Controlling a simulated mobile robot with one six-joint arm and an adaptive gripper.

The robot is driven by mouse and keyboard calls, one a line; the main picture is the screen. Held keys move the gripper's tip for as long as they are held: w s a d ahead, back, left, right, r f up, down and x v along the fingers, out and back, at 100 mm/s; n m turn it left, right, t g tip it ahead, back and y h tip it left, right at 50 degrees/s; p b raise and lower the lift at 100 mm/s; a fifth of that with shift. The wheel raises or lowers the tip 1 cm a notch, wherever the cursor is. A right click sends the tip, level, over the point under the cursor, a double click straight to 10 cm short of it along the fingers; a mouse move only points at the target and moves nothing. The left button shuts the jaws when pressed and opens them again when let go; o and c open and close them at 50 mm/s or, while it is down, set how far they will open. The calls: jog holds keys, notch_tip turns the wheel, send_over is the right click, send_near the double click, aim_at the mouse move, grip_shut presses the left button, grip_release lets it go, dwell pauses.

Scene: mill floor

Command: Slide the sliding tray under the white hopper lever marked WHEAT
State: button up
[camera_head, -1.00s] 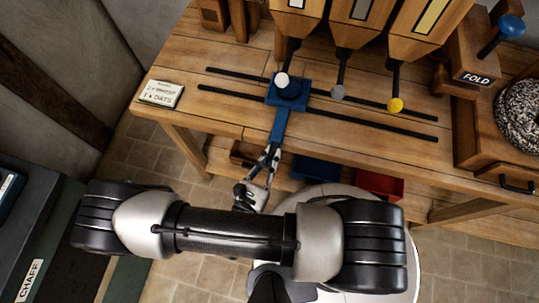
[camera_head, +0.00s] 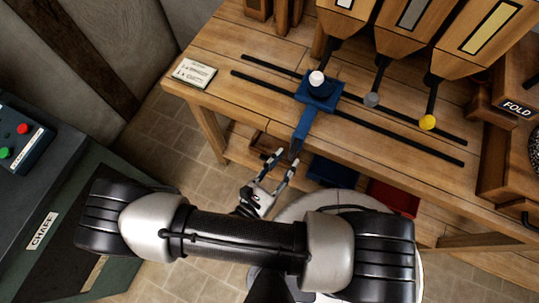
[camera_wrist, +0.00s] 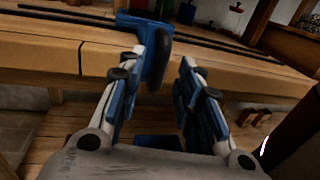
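The blue sliding tray (camera_head: 328,98) sits on two dark rails on the bench, with a dark cup (camera_head: 320,90) on it. It stands at the white-knobbed lever (camera_head: 317,78), the leftmost of the levers. Its blue handle (camera_head: 306,123) hangs over the bench's front edge and shows in the wrist view (camera_wrist: 155,72). My gripper (camera_head: 281,160) is open just below and in front of the handle's dark end, holding nothing. In the wrist view, the handle lies by the left finger of my gripper (camera_wrist: 172,75). The hopper's WHEAT lettering is not readable.
Levers with grey (camera_head: 372,99) and yellow (camera_head: 428,122) knobs stand to the right along the rails (camera_head: 400,133). A card (camera_head: 194,73) lies at the bench's left end. Blue (camera_head: 331,172) and red (camera_head: 393,197) bins sit below. A CHAFF-labelled machine (camera_head: 60,215) stands left.

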jog(key=v, duration=0.8)
jog(key=shift+s, duration=0.15)
jog(key=shift+a+r, duration=0.1)
jog(key=w+d+r+m+g+y, duration=0.1)
jog(key=d+r+m+g+y, duration=0.2)
jog(key=r+m, duration=0.6)
jog(key=w+d+r+m+g+y, duration=0.2)
jog(key=d+r+m+g+y, duration=0.1)
jog(key=d+r+m, duration=0.4)
jog(key=w+d+r+m+g+y, duration=0.1)
jog(key=d+r+m+g+y, duration=0.3)
jog(key=r+m, duration=0.9)
notch_tip(320, 180, up, 2)
jog(key=shift+w+d, duration=0.4)
jog(key=shift+d, duration=0.6)
